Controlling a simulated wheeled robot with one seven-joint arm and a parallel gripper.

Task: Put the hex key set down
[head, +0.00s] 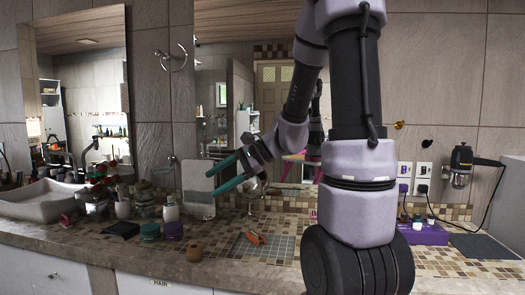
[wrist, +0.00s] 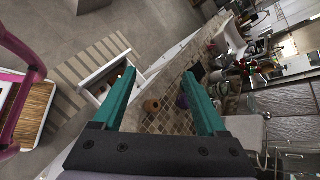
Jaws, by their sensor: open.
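An orange item with dark parts, which I take to be the hex key set (head: 255,238), lies on a grey gridded patch (head: 281,249) of the counter, near the front middle. I cannot make it out in the wrist view. My gripper (head: 212,182) is in the air above the counter, up and to the left of the orange item and apart from it. Its teal fingers are spread with nothing between them, as the wrist view (wrist: 159,76) also shows.
A small brown pot (head: 194,253) stands near the front edge, beside a purple jar (head: 173,231) and a teal jar (head: 150,233). A sink (head: 38,199) is at left. A purple box (head: 424,234) is at right. The wrist view shows an open white drawer (wrist: 98,72).

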